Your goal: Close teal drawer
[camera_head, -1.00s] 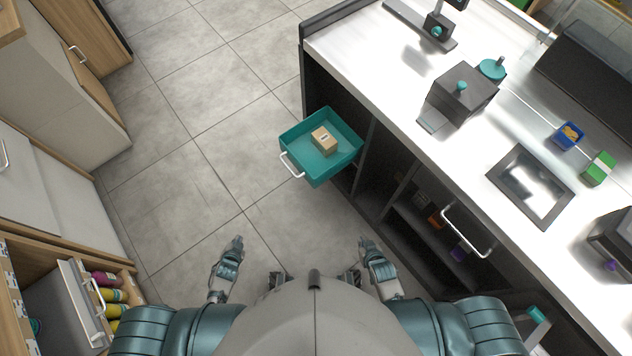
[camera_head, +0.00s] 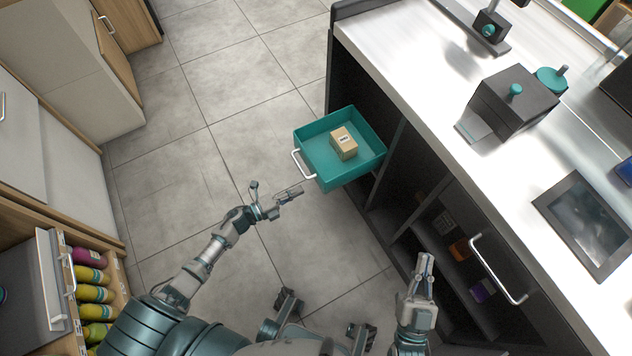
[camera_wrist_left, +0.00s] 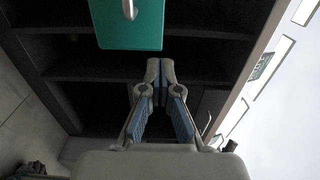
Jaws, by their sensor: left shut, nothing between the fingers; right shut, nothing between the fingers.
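The teal drawer (camera_head: 358,174) sticks out of the left end of the dark counter, open, with a small tan box (camera_head: 344,143) inside. Its white handle (camera_head: 302,166) is on its left front face. My left gripper (camera_head: 294,192) is shut and empty, just below and left of the drawer, apart from the handle in the picture. In the left wrist view the teal drawer front (camera_wrist_left: 125,28) is at the top, beyond the shut fingertips (camera_wrist_left: 160,64). My right gripper (camera_head: 426,258) is shut and empty, in front of the counter's open shelves.
The white countertop (camera_head: 420,75) holds a dark grey box-shaped device (camera_head: 512,103) and a tablet (camera_head: 585,222). Another white handle (camera_head: 500,270) sticks out at the lower right. An open drawer of bottles (camera_head: 95,294) is at the lower left. Tiled floor left of the teal drawer is clear.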

